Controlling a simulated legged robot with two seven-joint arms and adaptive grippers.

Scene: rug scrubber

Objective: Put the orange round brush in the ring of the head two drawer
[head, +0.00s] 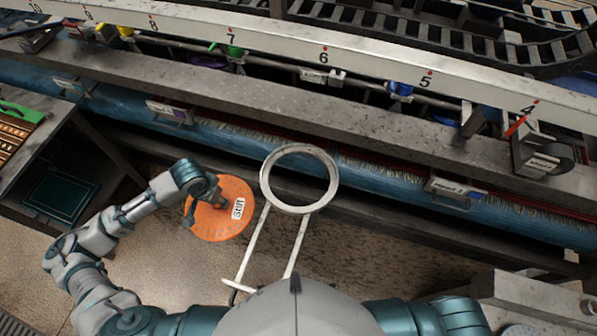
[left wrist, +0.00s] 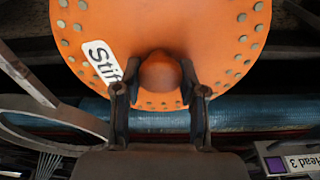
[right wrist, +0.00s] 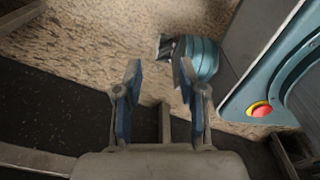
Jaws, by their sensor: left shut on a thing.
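The orange round brush (head: 226,224) is a flat disc with a white label and a central knob. My left gripper (head: 208,194) is shut on the brush's knob and holds it face up, just left of the drawer. In the left wrist view the knob (left wrist: 160,72) sits between the fingers. The pale ring (head: 300,149) stands out from the machine on two rails (head: 252,248). It is empty, with the brush beside it. Part of it shows at the left of the left wrist view (left wrist: 84,118). My right gripper (right wrist: 158,82) is open and empty, away from the ring.
The blue roller (head: 375,177) and grey beams (head: 330,112) of the machine run behind the ring. A closed drawer front (head: 456,188) is to the right. A dark bench with trays (head: 60,195) is at left. Patterned floor lies below the brush.

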